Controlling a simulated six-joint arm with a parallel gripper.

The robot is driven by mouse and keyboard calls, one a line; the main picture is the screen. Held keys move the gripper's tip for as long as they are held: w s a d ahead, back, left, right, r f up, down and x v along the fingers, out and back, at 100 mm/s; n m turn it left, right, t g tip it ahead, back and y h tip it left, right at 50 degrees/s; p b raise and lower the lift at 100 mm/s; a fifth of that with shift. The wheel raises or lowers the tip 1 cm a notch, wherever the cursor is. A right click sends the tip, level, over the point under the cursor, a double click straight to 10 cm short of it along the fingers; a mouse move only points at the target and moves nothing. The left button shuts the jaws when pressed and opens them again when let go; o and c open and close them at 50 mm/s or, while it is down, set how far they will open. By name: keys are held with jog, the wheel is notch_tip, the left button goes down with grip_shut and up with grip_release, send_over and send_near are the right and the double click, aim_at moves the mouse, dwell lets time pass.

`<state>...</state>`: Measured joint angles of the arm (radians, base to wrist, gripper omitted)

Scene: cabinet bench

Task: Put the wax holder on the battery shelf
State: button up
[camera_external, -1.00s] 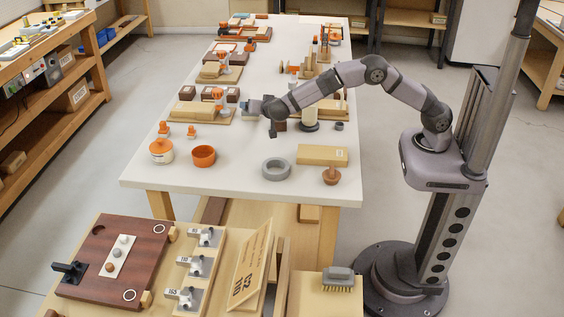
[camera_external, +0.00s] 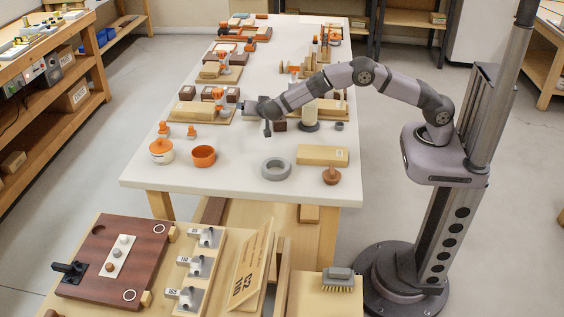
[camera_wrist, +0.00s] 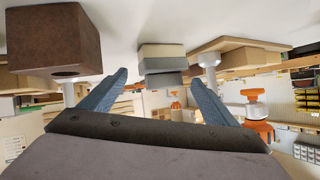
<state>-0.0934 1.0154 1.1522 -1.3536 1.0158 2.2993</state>
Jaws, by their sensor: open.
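I cannot tell for sure which thing is the wax holder or the battery shelf. A pale cylinder on a dark round base (camera_external: 309,113) stands on the white table just right of my gripper (camera_external: 264,117) in the external view. My gripper is low over the table's middle. In the wrist view, which looks upside down, my gripper (camera_wrist: 160,78) is open with nothing held between its fingers. A grey and cream block (camera_wrist: 162,62) shows beyond the gap between the fingertips. A dark brown block with a hole (camera_wrist: 58,42) is close by at upper left.
Near the table's front are an orange-lidded jar (camera_external: 161,150), an orange cup (camera_external: 204,156), a grey ring (camera_external: 276,168), a tan box (camera_external: 322,155) and a brown knobbed piece (camera_external: 331,175). A wooden board with items (camera_external: 202,113) lies left of my gripper. The white table (camera_external: 235,180) has clear patches between them.

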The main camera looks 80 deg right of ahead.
jog(key=shift+w+d+f, duration=0.25)
jog(key=shift+d+f, duration=0.05)
jog(key=shift+d, duration=0.15)
jog(key=shift+s, duration=0.1)
jog(key=c, duration=1.7)
jog(key=shift+r+b, duration=0.95)
jog(key=shift+r, duration=4.1)
grip_shut()
